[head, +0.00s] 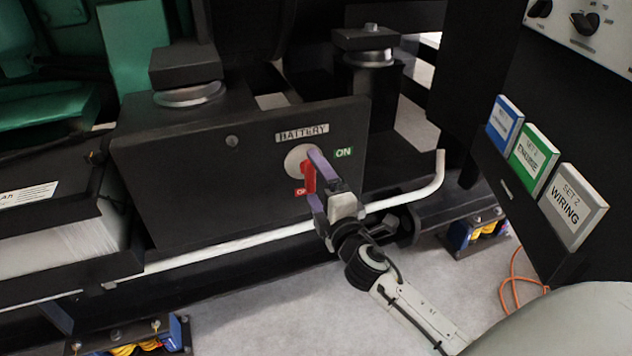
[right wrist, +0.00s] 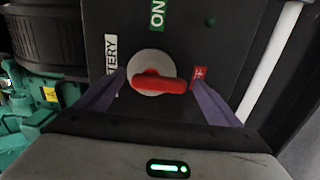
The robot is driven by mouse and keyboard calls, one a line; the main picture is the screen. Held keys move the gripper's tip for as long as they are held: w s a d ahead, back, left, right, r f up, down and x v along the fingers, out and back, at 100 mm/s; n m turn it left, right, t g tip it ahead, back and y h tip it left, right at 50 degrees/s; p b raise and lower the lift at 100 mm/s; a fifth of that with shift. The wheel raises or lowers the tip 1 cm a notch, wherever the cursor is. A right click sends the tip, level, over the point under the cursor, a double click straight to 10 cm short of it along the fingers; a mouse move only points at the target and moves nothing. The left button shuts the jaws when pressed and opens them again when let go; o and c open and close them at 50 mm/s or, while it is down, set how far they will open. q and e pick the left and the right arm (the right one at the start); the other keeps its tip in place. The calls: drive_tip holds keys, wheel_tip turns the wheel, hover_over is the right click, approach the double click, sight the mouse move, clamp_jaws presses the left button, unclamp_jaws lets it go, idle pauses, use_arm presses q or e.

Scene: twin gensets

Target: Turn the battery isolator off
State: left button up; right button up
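The battery isolator has a red handle (head: 308,178) on a pale round disc (head: 295,158), set in a black panel (head: 190,165) marked BATTERY. The handle points down toward the red OFF label, partly hidden in the head view. The green ON label (head: 343,153) is to the right of the disc. In the right wrist view the handle (right wrist: 162,85) lies sideways, its end toward the OFF label (right wrist: 200,74). My right gripper (head: 313,177) is open, its purple fingers apart on either side of the handle, not clamped on it. My left gripper is not in view.
A white pipe (head: 240,243) runs below the panel, bending up at right. Black mounts (head: 186,68) stand behind the panel. An orange cable (head: 512,287) lies on the pale floor.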

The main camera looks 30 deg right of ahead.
drive_tip(key=v, duration=1)
drive_tip(key=shift+s, duration=0.15)
drive_tip(key=shift+a, duration=0.1)
